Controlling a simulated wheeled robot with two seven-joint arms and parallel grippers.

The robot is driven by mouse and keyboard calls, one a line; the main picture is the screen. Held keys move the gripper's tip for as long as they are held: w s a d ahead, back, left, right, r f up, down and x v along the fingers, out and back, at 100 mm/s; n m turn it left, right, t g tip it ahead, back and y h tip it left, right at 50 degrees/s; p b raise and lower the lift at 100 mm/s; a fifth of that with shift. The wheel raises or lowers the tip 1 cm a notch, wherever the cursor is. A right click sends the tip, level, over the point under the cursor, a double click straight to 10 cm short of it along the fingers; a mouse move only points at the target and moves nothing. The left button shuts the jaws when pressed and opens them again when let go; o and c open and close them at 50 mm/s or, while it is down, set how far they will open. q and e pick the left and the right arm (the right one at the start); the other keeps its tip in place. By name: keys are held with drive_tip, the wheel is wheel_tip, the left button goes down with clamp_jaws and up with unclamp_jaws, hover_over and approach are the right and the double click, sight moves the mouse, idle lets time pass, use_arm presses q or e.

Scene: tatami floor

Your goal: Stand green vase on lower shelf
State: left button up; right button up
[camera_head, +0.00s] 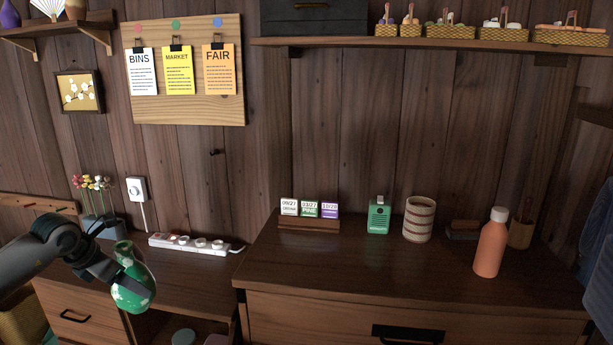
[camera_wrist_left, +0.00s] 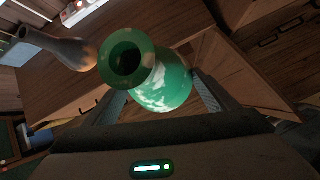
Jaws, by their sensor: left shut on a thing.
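The green vase (camera_head: 135,289) has white patches, a round body and a flared neck. My left gripper (camera_head: 118,275) is shut on it in the head view, in front of the left desk, with the vase slightly tilted. In the left wrist view the vase (camera_wrist_left: 165,85) sits between the two fingers, its dark open mouth toward the camera. A lower shelf cannot be told for sure; an open compartment (camera_head: 158,325) shows under the left desk top, partly cut off by the frame. My right gripper is not in view.
A power strip (camera_head: 190,244) and a flower pot (camera_head: 103,225) stand on the left desk. A brownish-grey vase-like thing (camera_wrist_left: 68,50) is close to the green vase in the wrist view. The cabinet top (camera_head: 340,265) holds an orange bottle (camera_head: 491,245); its front middle is clear.

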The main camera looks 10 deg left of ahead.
sight(143, 301)
use_arm(q)
drive_tip(key=s+d+m+h, duration=0.1)
drive_tip(key=d+m, duration=0.1)
drive_tip(key=s+d+f+m+g+h, duration=0.1)
drive_tip(key=d+m, duration=0.1)
drive_tip(key=s+d+f+m+h, duration=0.1)
drive_tip(key=s+d+m, duration=0.1)
drive_tip(key=m, duration=0.1)
drive_tip(key=shift+d+f+g+h, duration=0.1)
drive_tip(key=shift+d+g+h, duration=0.15)
drive_tip(key=shift+g+h, duration=0.05)
drive_tip(key=s+d+f+m+g+y, duration=0.1)
drive_tip(key=s+d+m+g, duration=1.1)
drive_tip(key=s+m, duration=0.8)
drive_tip(key=d+r+m+t+y+p, duration=0.1)
drive_tip(key=d+m, duration=0.2)
drive_tip(key=d, duration=0.9)
drive_tip(key=shift+w+r+m+y+p, duration=0.25)
drive_tip(key=shift+w+m+y+p, duration=0.05)
drive_tip(key=shift+w+p, duration=0.15)
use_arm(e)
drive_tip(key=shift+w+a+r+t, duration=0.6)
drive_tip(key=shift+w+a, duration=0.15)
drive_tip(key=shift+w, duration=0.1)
use_arm(q)
drive_tip(key=shift+w, duration=0.1)
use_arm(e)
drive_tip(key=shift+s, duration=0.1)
